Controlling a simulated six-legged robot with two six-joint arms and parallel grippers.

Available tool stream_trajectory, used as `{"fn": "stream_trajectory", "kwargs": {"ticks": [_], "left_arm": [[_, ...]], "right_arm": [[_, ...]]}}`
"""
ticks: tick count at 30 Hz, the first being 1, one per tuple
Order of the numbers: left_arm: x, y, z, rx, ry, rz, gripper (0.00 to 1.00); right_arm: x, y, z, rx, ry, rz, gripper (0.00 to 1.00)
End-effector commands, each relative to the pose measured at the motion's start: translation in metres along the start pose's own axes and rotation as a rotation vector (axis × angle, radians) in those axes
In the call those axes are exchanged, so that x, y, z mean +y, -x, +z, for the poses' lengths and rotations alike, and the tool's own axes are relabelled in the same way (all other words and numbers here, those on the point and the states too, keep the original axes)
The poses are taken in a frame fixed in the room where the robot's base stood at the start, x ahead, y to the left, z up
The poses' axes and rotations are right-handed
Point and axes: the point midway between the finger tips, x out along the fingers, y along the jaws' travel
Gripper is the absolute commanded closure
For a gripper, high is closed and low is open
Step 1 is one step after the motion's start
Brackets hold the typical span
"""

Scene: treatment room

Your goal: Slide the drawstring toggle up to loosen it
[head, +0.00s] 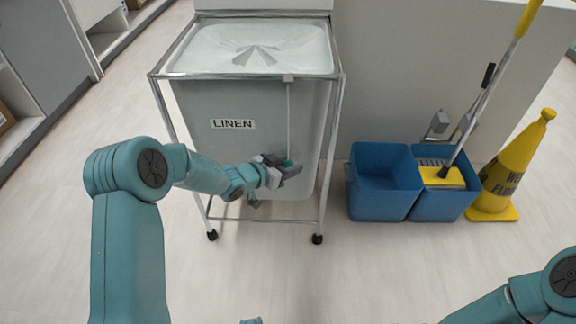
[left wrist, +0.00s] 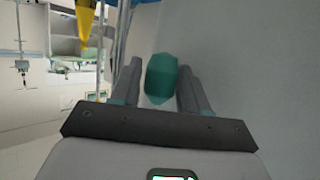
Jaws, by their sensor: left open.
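The green drawstring toggle (head: 288,162) sits low on a thin pale cord (head: 289,120) at the front of the grey linen bag (head: 205,100). The cord hangs from a small block at the bag's rim. My left gripper (head: 284,166) is at the toggle, its dark fingers partly covering it. In the left wrist view the toggle (left wrist: 161,79) appears between the two open fingers, with a gap on the left. It looks very close to the right finger; I cannot tell whether they touch. My right gripper is out of view.
A metal wheeled frame (head: 337,130) surrounds the bag. Blue mop buckets (head: 375,200) with a mop and a yellow wet-floor cone (head: 505,170) stand to its right. Shelving (head: 38,45) lines the left side. The floor (head: 280,270) in front is clear.

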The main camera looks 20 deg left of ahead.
Motion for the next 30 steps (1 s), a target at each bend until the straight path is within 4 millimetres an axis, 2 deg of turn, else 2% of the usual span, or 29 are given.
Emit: {"fn": "stream_trajectory", "kwargs": {"ticks": [1,4,5,11,18,22,30], "left_arm": [[0.000,0.000,0.000,0.000,0.000,0.000,0.66],[0.000,0.000,0.000,0.000,0.000,0.000,0.98],[0.000,0.000,0.000,0.000,0.000,0.000,1.00],[0.000,0.004,-0.008,0.000,-0.001,0.000,1.00],[0.000,0.023,-0.054,0.001,-0.001,-0.001,1.00],[0.000,0.032,-0.075,-0.001,-0.001,0.000,1.00],[0.000,0.032,-0.075,-0.001,-0.001,0.000,1.00]], "right_arm": [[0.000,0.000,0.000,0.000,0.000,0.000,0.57],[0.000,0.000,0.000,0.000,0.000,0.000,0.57],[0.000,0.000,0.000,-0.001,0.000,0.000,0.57],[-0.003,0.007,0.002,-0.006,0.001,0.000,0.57],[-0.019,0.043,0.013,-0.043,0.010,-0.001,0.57],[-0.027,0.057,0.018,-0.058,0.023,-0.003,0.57],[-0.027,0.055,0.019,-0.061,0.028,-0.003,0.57]]}}
